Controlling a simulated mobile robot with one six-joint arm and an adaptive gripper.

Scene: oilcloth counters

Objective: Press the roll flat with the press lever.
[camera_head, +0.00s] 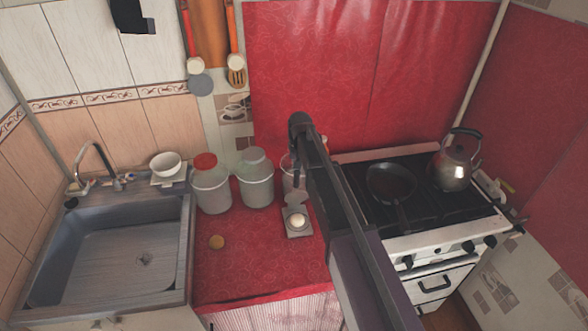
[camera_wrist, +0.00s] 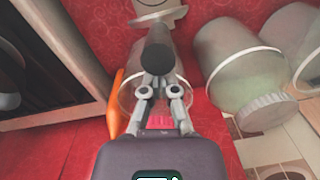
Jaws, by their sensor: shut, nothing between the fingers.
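The press (camera_head: 298,232) stands on the red counter, left of the stove, with its upper plate (camera_head: 296,200) raised behind the base. The pale round roll (camera_head: 297,220) lies on the base. In the wrist view, part of the press (camera_wrist: 152,12) shows at the top edge. The dark rounded end of the press lever (camera_wrist: 158,52) points up toward the camera. My gripper (camera_wrist: 158,82) is shut and empty, close to the lever end, which overlaps its fingertips in this view. Whether they touch, I cannot tell.
Two lidded jars (camera_head: 257,190) and a clear jar (camera_head: 287,164) stand behind the press. An orange item (camera_wrist: 117,105) is close by my gripper. The stove (camera_head: 440,218) with pan and kettle is right, the sink (camera_head: 120,250) left. The front counter is mostly clear.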

